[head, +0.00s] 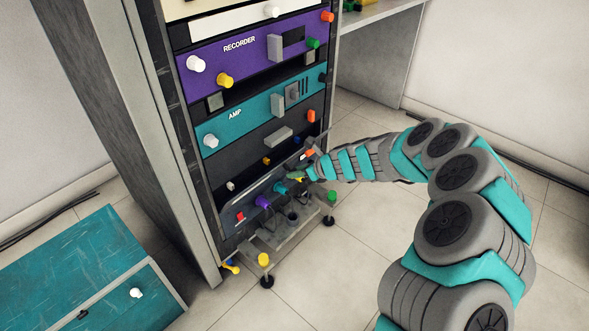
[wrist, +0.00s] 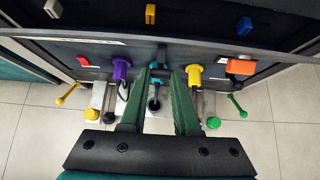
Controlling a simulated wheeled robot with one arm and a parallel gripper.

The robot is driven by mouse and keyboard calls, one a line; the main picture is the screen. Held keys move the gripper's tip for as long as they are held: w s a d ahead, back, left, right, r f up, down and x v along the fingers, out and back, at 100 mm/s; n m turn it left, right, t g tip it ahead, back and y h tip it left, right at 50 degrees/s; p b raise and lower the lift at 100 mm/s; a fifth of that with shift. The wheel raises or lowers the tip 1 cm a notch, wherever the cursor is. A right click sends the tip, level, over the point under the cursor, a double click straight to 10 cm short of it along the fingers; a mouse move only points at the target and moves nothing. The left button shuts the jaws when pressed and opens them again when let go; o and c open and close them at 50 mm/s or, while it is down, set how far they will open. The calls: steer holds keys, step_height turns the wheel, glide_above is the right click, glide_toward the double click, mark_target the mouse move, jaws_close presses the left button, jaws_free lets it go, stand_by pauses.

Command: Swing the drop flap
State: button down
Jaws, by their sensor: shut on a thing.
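The lowest grey panel (head: 243,213) of the rack looks like the drop flap, but its hinge is not clear. In the wrist view this panel (wrist: 100,58) spans the width, with a row of coloured parts along it. A teal knob (wrist: 158,70) is in the middle, between a purple knob (wrist: 121,69) and a yellow knob (wrist: 194,78). My gripper (wrist: 161,74) is shut on the teal knob, its green fingers one on each side. In the head view my gripper (head: 300,178) reaches the panel from the right and partly covers it.
Yellow and green stubs on stalks stand out below the panel, with a yellow-topped foot (head: 264,261) in front. The purple RECORDER unit (head: 240,45) and teal AMP unit (head: 235,117) are above. Tiled floor in front is clear.

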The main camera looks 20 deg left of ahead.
steer(key=shift+d+f, duration=0.1)
steer(key=shift+f, duration=0.15)
steer(key=shift+s+d+f+b, duration=0.15)
steer(key=shift+d+f+b, duration=0.1)
steer(key=shift+f+b, duration=0.25)
steer(key=shift+s+d+f+b, duration=0.1)
steer(key=shift+d+f+b, duration=0.15)
steer(key=shift+f, duration=0.35)
steer(key=shift+d+f+b, duration=0.15)
steer(key=shift+f+b, duration=0.75)
steer(key=shift+f, duration=0.4)
step_height(320, 180, down, 3)
steer(key=shift+r+b, duration=0.2)
steer(key=shift+b, duration=0.7)
